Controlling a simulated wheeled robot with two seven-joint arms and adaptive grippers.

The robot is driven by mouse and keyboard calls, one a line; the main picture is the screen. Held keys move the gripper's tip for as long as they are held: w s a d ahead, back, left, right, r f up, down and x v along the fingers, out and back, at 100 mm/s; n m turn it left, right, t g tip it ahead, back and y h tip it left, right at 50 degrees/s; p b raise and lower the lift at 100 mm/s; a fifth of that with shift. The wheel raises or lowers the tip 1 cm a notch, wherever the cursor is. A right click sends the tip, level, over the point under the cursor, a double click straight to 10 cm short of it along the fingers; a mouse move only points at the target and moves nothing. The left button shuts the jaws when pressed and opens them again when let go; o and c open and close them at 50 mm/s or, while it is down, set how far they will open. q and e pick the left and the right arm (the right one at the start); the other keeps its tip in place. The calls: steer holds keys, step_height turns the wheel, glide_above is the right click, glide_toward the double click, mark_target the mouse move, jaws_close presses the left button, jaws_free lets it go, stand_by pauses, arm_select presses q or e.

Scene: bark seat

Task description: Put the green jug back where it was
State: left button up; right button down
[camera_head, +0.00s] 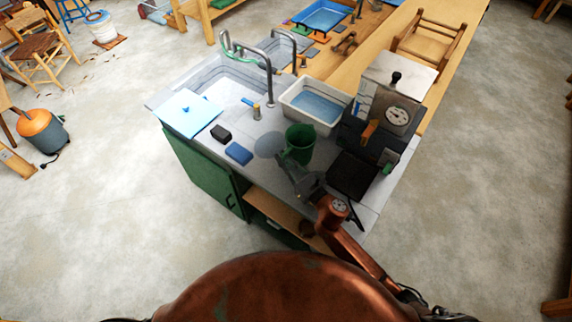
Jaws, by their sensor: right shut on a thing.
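The green jug (298,146) is at the middle of the grey counter, just left of the machine with the round dial. A round grey patch (268,145) on the counter lies directly left of the jug. My right gripper (296,168) reaches up from the lower right and is shut on the jug at its near side. The fingertips are partly hidden against the jug. I cannot tell whether the jug touches the counter. My left gripper is not in view.
A machine with a dial (397,117) and a dark flat block (352,176) stand close on the right. A white basin (314,104) is behind the jug, with a tap (269,85) beside it. A blue sponge (239,153) and black block (221,134) lie left.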

steer(key=f, duration=0.2)
steer(key=d+f+b, duration=0.1)
steer(key=shift+w+f, duration=0.3)
steer(key=shift+f, duration=0.1)
steer(key=c, duration=2)
jaws_free()
steer(key=shift+f, duration=0.1)
steer(key=shift+s+d+f, duration=0.15)
steer(key=shift+s, duration=0.05)
steer(key=v, duration=0.5)
steer(key=r+v, duration=0.1)
steer(key=v, duration=0.1)
steer(key=shift+d+b, duration=0.25)
steer(key=shift+b, duration=0.05)
